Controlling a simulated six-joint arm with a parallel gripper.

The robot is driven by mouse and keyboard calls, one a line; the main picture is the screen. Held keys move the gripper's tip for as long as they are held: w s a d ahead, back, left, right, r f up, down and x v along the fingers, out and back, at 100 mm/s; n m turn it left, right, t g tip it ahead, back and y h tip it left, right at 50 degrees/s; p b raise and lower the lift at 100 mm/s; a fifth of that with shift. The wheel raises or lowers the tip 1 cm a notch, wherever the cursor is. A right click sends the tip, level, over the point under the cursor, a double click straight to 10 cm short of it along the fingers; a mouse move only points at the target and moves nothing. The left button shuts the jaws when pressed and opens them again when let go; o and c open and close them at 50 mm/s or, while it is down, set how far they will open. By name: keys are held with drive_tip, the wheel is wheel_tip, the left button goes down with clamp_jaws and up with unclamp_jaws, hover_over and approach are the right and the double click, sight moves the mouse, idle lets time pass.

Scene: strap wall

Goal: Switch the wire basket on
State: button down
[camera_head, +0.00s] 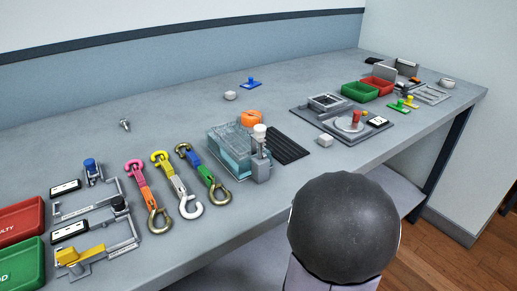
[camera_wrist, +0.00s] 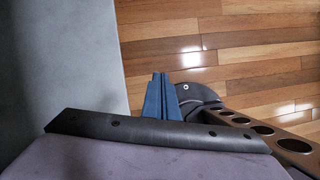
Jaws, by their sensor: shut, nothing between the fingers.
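My gripper (camera_wrist: 161,97) shows in the wrist view as two blue fingers close together, with nothing between them. It points at the wooden floor, away from the workbench things. In the head view my gripper is not visible. A small square grey basket-like holder (camera_head: 327,101) sits on a dark grey base plate (camera_head: 306,124) right of centre. It is too small to tell whether this is the wire basket. I cannot tell any switch's state.
On the bench (camera_head: 225,225) are three hooked straps (camera_head: 171,178), a clear bluish container (camera_head: 229,144), and red (camera_head: 376,85) and green (camera_head: 360,91) bins. Lever fixtures (camera_head: 88,222) and labelled trays (camera_head: 20,222) stand at left. The bench's back middle is mostly clear.

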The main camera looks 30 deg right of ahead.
wheel_tip(320, 180, up, 26)
drive_tip(key=m+g+h+p, duration=0.1)
drive_tip(key=h+p, duration=0.1)
drive_tip(key=p, duration=1.4)
drive_tip(key=w+a+r+m+t+y+p, duration=0.1)
drive_tip(key=w+a+r+m+y+p, duration=0.35)
drive_tip(key=a+r+p, duration=1.1)
drive_tip(key=w+a+r+m+t+y+p, duration=0.15)
drive_tip(key=w+a+r+m+p, duration=0.45)
drive_tip(key=a+r+m+p, duration=0.85)
drive_tip(key=w+d+f+n+t+b, duration=0.1)
drive_tip(key=w+d+f+b, duration=0.65)
drive_tip(key=d+f, duration=0.35)
drive_tip(key=w+d+r+b, duration=0.3)
drive_tip(key=w+d+r, duration=0.1)
drive_tip(key=d+r, duration=0.25)
drive_tip(key=s+a+r+n+g, duration=0.1)
drive_tip(key=s+r+n, duration=0.2)
drive_tip(key=r, duration=0.4)
drive_tip(key=shift+s+n, duration=0.15)
drive_tip(key=shift+n, duration=0.35)
